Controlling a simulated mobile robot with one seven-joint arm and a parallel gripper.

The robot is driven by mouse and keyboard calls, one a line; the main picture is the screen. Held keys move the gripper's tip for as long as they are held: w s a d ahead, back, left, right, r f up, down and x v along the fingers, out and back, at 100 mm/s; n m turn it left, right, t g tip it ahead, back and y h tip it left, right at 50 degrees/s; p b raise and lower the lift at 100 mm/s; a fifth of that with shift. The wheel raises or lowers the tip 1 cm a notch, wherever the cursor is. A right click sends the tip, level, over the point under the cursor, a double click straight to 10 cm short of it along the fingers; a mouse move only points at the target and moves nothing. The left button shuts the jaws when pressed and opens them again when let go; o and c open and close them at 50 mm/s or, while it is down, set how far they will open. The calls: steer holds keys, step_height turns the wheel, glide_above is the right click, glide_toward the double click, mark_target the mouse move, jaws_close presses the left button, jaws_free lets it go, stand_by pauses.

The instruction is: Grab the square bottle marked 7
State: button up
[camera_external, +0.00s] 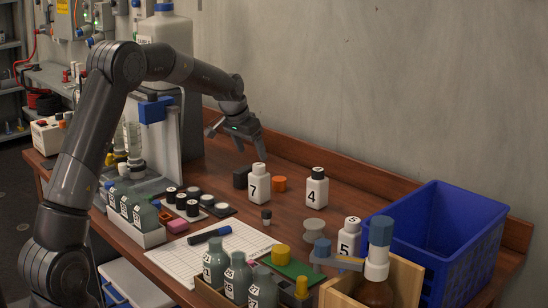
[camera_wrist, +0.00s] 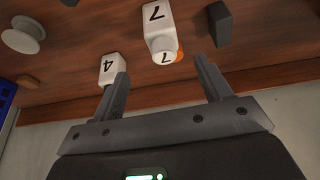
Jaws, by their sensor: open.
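The square white bottle marked 7 (camera_external: 259,186) stands upright on the wooden table in the external view, with a white cap. In the wrist view the bottle marked 7 (camera_wrist: 158,30) shows at the top, beyond and between the fingers. My gripper (camera_external: 237,140) is open and empty, above the table and behind the bottle, apart from it. Its two fingers also show in the wrist view (camera_wrist: 164,82). A similar white bottle marked 4 (camera_external: 317,188) stands to the right; in the wrist view it (camera_wrist: 112,68) is close to the left finger in the picture.
An orange cylinder (camera_external: 280,184) and a dark block (camera_external: 242,177) are close beside bottle 7. A bottle marked 5 (camera_external: 348,238), a blue crate (camera_external: 475,235) and a wooden box (camera_external: 410,276) stand to the right. A white grid sheet (camera_external: 190,262) lies in front. The wall rises behind the table.

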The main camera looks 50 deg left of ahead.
mark_target(261, 178)
steer(key=shift+w+a+f, duration=0.4)
steer(key=shift+w+f, duration=0.05)
steer(key=shift+f, duration=0.2)
steer(key=x, duration=1)
steer(key=shift+s+d+f, duration=0.1)
steer(key=shift+d+f, duration=0.05)
steer(key=shift+f, duration=0.2)
steer(key=c, duration=1.2)
